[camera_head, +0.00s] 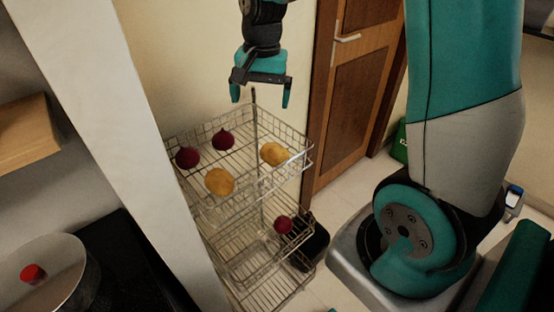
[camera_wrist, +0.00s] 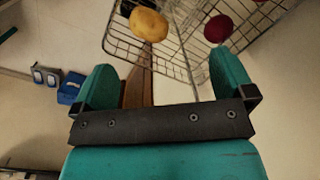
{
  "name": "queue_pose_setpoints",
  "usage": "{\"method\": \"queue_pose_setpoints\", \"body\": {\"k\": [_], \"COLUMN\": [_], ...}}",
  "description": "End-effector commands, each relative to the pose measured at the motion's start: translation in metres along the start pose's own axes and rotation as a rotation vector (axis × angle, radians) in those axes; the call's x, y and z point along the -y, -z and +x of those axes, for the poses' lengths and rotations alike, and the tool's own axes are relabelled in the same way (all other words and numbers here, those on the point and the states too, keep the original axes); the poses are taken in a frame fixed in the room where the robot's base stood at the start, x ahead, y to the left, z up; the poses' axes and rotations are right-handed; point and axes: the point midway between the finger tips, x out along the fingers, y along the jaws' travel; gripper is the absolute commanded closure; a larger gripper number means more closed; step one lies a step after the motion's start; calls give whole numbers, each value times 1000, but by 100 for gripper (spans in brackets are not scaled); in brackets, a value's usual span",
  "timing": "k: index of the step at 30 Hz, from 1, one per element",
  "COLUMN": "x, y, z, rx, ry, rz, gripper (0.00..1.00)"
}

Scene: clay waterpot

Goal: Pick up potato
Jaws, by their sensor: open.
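Two yellow-brown potatoes lie on the top shelf of a wire rack (camera_head: 190,210). One potato (camera_head: 220,181) is at the front left of that shelf, and the other potato (camera_head: 274,153) is at its right side. My gripper (camera_head: 260,98) hangs above the back of the rack, open and empty, fingers pointing down. In the wrist view my gripper (camera_wrist: 165,85) has its fingers wide apart, and one potato (camera_wrist: 149,25) shows beyond them at the top. I cannot tell which of the two it is. My gripper touches neither potato.
Two dark red round vegetables (camera_head: 223,140) (camera_head: 187,157) share the top shelf, and another (camera_head: 283,224) sits on a lower shelf. Wire rims surround the shelves. A wooden door (camera_head: 350,90) stands behind at right. A pan (camera_head: 45,275) sits on a black surface at lower left.

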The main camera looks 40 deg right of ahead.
Motion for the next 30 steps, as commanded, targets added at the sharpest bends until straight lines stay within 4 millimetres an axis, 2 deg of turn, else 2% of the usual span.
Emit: {"method": "queue_pose_setpoints", "body": {"k": [1, 3, 6, 8, 18, 21, 30], "x": [-8, -16, -22, -23, -27, -28, -30], "y": [21, 39, 50, 51, 50, 51, 50], "z": [14, 21, 32, 41, 116, 132, 155], "rx": [-5, -15, -21, -21, -18, -20, -20], "ry": [-23, -44, -58, -61, -62, -60, -59], "rz": [106, 210, 279, 289, 282, 282, 280], "gripper": [0, 0, 0, 0, 0, 0, 0]}}
